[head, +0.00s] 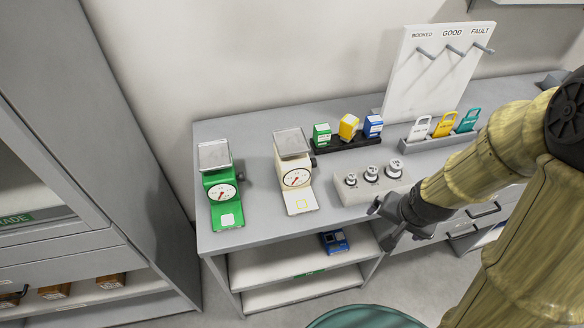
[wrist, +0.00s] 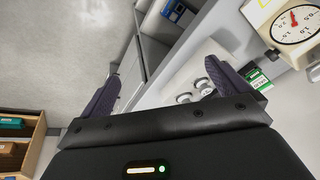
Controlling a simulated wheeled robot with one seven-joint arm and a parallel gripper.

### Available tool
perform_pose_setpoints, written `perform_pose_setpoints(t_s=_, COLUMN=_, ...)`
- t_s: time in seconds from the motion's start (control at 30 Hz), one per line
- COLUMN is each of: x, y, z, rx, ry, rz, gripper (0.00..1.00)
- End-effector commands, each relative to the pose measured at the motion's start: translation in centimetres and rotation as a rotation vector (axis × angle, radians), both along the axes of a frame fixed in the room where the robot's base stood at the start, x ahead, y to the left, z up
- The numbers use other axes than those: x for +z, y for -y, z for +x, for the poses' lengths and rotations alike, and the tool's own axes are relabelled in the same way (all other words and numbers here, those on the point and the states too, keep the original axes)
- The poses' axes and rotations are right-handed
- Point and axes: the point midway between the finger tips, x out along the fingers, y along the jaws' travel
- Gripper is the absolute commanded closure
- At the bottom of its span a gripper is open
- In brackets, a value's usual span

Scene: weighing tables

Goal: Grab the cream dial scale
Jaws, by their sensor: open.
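The cream dial scale (head: 294,178) stands upright on the grey table, with a grey metal pan on top, a round dial with a red pointer, and a yellow-outlined square on its front plate. My gripper (head: 382,226) is open and empty, to the right of the scale and apart from it, near the table's front edge. In the wrist view the two dark fingers (wrist: 163,88) are spread, and part of the cream scale (wrist: 284,30) with its dial shows at the upper right, outside the fingers.
A green dial scale (head: 222,188) stands to the left. A weight block (head: 365,188) with several weights sits between the cream scale and my gripper. Behind are small boxes in a black tray (head: 345,143), padlock-shaped tags and a pegboard (head: 435,75). A blue object (head: 334,241) lies on the shelf below.

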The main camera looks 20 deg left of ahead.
Motion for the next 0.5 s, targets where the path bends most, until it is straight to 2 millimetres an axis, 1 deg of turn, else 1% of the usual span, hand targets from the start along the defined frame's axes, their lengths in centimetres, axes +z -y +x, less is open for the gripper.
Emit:
perform_pose_setpoints(t_s=0.03, x=-1.3, y=-1.2, z=0.5, rx=-0.044, ry=0.0, rz=0.045, gripper=0.0)
perform_pose_setpoints(t_s=0.2, x=-4.7, y=-5.3, z=1.9, rx=-0.223, ry=0.023, rz=0.233, gripper=0.0)
perform_pose_setpoints(t_s=0.4, x=-7.5, y=-10.6, z=2.4, rx=-0.466, ry=0.005, rz=0.509, gripper=0.0)
perform_pose_setpoints(t_s=0.5, x=-8.4, y=-13.2, z=2.4, rx=-0.605, ry=-0.025, rz=0.663, gripper=0.0)
